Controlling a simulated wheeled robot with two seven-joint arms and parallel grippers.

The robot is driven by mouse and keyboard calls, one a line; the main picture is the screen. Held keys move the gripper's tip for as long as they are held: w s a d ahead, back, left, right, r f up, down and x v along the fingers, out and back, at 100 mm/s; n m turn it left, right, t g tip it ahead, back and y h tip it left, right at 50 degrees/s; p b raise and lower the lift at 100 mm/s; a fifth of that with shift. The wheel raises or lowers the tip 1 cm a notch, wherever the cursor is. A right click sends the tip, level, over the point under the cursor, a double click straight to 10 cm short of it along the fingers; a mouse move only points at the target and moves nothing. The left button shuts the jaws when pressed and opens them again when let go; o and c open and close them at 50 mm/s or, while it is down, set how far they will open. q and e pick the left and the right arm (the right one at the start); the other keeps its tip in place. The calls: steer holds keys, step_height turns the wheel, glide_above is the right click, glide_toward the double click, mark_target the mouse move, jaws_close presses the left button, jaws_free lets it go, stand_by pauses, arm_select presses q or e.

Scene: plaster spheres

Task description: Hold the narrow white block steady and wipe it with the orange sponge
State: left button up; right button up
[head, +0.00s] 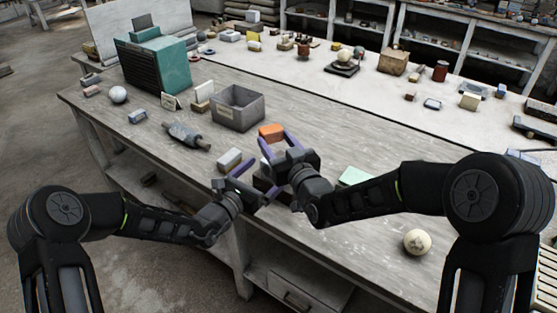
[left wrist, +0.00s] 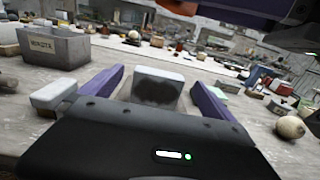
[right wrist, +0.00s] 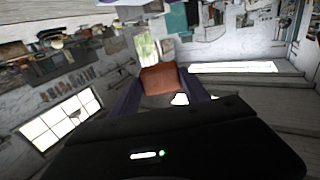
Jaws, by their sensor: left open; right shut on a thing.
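The white block (left wrist: 157,88), with a dark smudge on its near face, stands between the spread fingers of my left gripper (left wrist: 160,92) in the left wrist view, with gaps on both sides. In the head view the left gripper (head: 250,182) is low over the table's front edge, and my right gripper mostly hides the block. My right gripper (head: 279,142) is shut on the orange sponge (head: 271,132), held in the air above the table. The sponge also shows between the fingers in the right wrist view (right wrist: 160,78) and at the top of the left wrist view (left wrist: 183,7).
A pale block (head: 229,160) lies left of my left gripper. A grey bin (head: 238,120) stands behind the sponge, with a grey roller-like object (head: 187,136) to its left. A green block (head: 354,176) and a pale ball (head: 417,241) are on the right. The table's middle right is mostly clear.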

arm_select(q)
steer(key=x, duration=0.8)
steer(key=c, duration=2.1)
steer(key=o, duration=2.1)
steer(key=v, duration=1.2)
